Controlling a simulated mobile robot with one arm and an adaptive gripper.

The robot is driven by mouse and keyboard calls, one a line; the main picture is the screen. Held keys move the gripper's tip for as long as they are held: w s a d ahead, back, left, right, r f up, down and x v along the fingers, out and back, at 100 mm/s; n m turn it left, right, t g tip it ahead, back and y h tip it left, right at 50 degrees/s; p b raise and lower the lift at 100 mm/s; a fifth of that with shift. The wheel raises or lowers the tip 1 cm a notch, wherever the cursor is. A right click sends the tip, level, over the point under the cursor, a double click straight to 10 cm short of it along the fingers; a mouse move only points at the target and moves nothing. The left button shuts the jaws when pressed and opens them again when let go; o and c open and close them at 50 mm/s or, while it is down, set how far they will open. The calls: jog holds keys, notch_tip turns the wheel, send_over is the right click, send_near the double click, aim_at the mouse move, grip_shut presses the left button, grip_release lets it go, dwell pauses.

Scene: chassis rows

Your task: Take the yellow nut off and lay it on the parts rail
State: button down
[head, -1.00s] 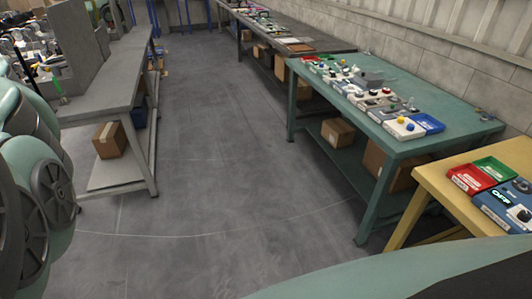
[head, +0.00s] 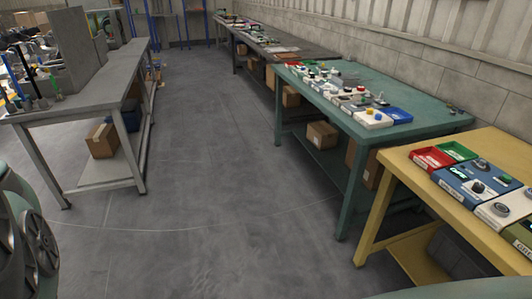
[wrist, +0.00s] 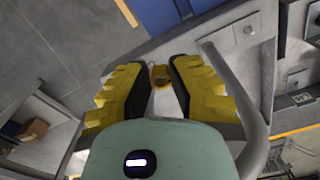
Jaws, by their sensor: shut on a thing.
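My gripper (wrist: 157,83) shows in the wrist view as two black and yellow fingers. It is shut on a small yellow-orange ring-like thing, which I take as the yellow nut (wrist: 160,77), between the fingertips. The fingers cover part of it, and I cannot tell whether it touches anything below. The gripper is not in the head view. I cannot make out the parts rail for certain in either view.
In the head view a green bench (head: 424,95) with several devices and trays stands at the right. A yellow table (head: 400,153) with red (head: 432,158) and green trays stands nearer. A grey bench (head: 90,98) is at the left. The floor (head: 215,170) between is clear.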

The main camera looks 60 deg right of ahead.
jog(key=s+a+f+n+b, duration=0.1)
jog(key=s+f+b, duration=0.2)
jog(key=f, duration=0.3)
jog(key=s+a+f+n+b, duration=0.1)
jog(key=s+a+f+b, duration=0.1)
jog(key=f, duration=0.4)
jog(key=s+a+f+n+b, duration=0.1)
jog(key=s+f+n+b, duration=0.1)
jog(key=s+f+b, duration=0.2)
jog(key=shift+s+a+f, duration=0.2)
jog(key=shift+f, duration=0.5)
jog(key=shift+s+a+f, duration=0.15)
jog(key=shift+f, duration=0.5)
jog(key=shift+f+b, duration=0.55)
jog(key=shift+b, duration=0.15)
jog(key=c, duration=0.9)
grip_release()
jog(key=shift+o, duration=0.2)
jog(key=shift+r, duration=0.15)
jog(key=shift+w+r, duration=0.15)
jog(key=shift+r, duration=1.8)
jog(key=shift+d+r, duration=0.1)
jog(key=shift+r, duration=1.55)
